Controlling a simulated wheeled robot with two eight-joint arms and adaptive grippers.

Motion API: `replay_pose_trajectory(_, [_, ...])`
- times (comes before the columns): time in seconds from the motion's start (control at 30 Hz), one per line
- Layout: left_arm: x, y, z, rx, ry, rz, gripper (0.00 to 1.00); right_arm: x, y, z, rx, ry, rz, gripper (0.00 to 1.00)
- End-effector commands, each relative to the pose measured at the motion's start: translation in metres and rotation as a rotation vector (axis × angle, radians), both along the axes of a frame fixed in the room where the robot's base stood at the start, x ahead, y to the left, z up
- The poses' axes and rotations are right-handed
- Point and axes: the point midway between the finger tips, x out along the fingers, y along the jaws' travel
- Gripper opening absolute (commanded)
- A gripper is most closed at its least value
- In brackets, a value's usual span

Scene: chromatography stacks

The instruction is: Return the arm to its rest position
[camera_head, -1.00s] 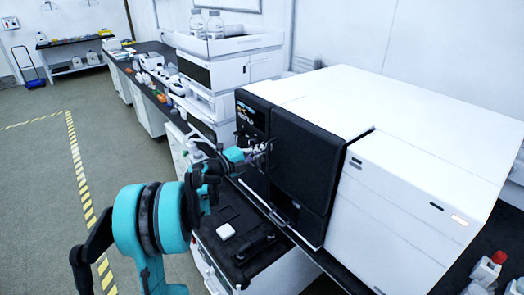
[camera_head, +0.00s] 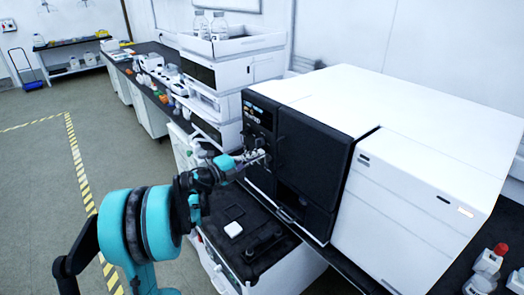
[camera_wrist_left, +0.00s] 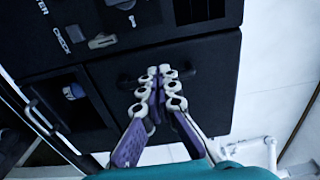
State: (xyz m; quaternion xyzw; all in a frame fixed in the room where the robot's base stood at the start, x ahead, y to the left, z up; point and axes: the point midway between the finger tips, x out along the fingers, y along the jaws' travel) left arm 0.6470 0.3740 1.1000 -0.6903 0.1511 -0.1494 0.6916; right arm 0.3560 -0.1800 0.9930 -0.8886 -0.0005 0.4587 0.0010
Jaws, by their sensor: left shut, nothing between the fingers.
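My left arm comes in from the lower left in the head view. Its gripper (camera_head: 258,158) is in front of the black front of the chromatography instrument (camera_head: 306,165), close to the panel with buttons. In the left wrist view the gripper's fingers (camera_wrist_left: 166,85) are together with nothing between them, over the black door (camera_wrist_left: 205,75). I cannot tell whether the fingertips touch the door. My right gripper is not in view.
Stacked white modules with bottles (camera_head: 218,25) stand behind. Bottles with a red cap (camera_head: 487,265) stand at lower right. Open floor (camera_head: 40,190) lies left.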

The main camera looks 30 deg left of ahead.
Motion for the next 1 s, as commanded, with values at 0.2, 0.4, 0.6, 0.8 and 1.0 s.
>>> replay_pose_trajectory(0.2, [-0.035,0.016,0.002,0.0,0.0,0.005,0.0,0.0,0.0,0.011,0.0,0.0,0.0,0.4])
replay_pose_trajectory(0.4, [-0.055,0.024,0.001,0.0,0.0,0.003,0.0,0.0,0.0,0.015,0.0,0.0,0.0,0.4])
replay_pose_trajectory(0.6, [-0.059,0.025,0.0,0.0,0.0,0.001,0.0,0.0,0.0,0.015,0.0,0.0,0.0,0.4])
replay_pose_trajectory(0.8, [-0.047,0.015,0.044,-0.083,-0.066,0.088,0.0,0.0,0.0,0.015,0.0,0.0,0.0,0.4])
replay_pose_trajectory(1.0, [-0.045,0.001,0.133,-0.422,-0.155,0.374,0.0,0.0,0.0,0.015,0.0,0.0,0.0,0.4])
